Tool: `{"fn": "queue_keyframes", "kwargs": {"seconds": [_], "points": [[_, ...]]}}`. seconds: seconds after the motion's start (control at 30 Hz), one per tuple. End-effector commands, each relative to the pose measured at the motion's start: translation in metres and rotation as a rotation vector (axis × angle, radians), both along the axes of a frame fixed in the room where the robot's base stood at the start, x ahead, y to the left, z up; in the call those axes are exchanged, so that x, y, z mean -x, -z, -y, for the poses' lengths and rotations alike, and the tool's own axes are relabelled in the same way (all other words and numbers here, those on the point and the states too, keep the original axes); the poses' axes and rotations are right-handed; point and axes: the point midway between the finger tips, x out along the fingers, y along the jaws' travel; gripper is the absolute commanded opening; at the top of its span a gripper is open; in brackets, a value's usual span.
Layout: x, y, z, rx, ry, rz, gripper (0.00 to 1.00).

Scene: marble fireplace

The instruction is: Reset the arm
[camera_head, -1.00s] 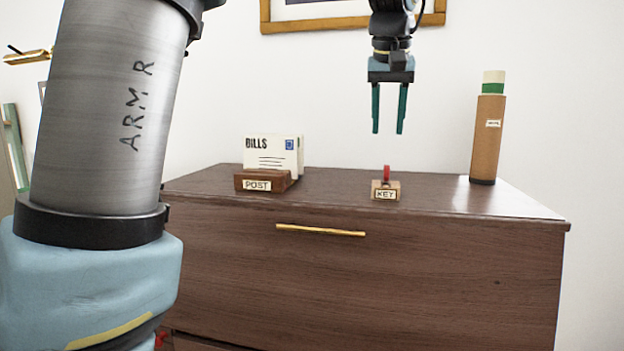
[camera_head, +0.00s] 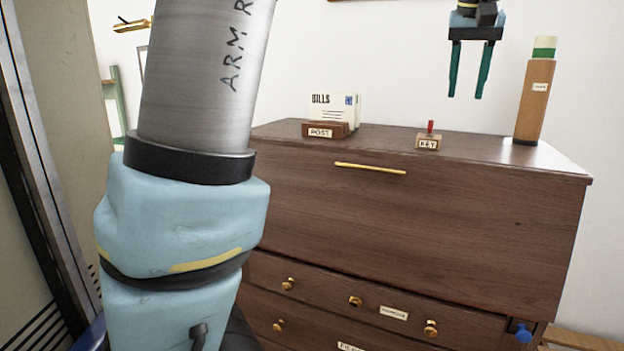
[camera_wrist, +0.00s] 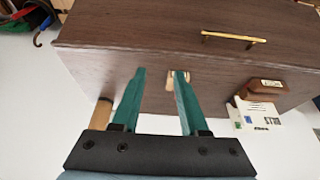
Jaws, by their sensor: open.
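My gripper (camera_head: 469,70) hangs above the dresser top with its two green fingers pointing down. The fingers are apart and nothing is between them. In the wrist view my gripper (camera_wrist: 158,100) also shows open and empty, with the key holder (camera_wrist: 178,77) beyond the fingertips, partly hidden by a finger. In the head view the small wooden key holder (camera_head: 428,143), with a red piece upright in it, stands on the dresser top below and left of the gripper, well apart from it.
A dark wooden dresser (camera_head: 400,215) has a gold handle (camera_head: 370,168) and lower drawers with knobs. On top stand a post holder (camera_head: 325,131) with envelopes (camera_head: 335,108) and, at right, a tall brown tube (camera_head: 533,100). A picture frame hangs above. The air around the gripper is clear.

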Motion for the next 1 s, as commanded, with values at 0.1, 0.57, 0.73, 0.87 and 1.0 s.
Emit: {"fn": "queue_keyframes", "kwargs": {"seconds": [0.1, 0.57, 0.73, 0.87, 1.0], "points": [[-0.008, 0.013, -0.012, -0.008, -0.012, -0.009, 0.43], [-0.036, 0.086, -0.084, -0.04, -0.067, -0.061, 0.43], [-0.041, 0.136, -0.139, -0.053, -0.113, -0.099, 0.43], [-0.031, 0.191, -0.205, -0.062, -0.172, -0.144, 0.43], [0.003, 0.248, -0.274, -0.066, -0.242, -0.192, 0.43]]}}
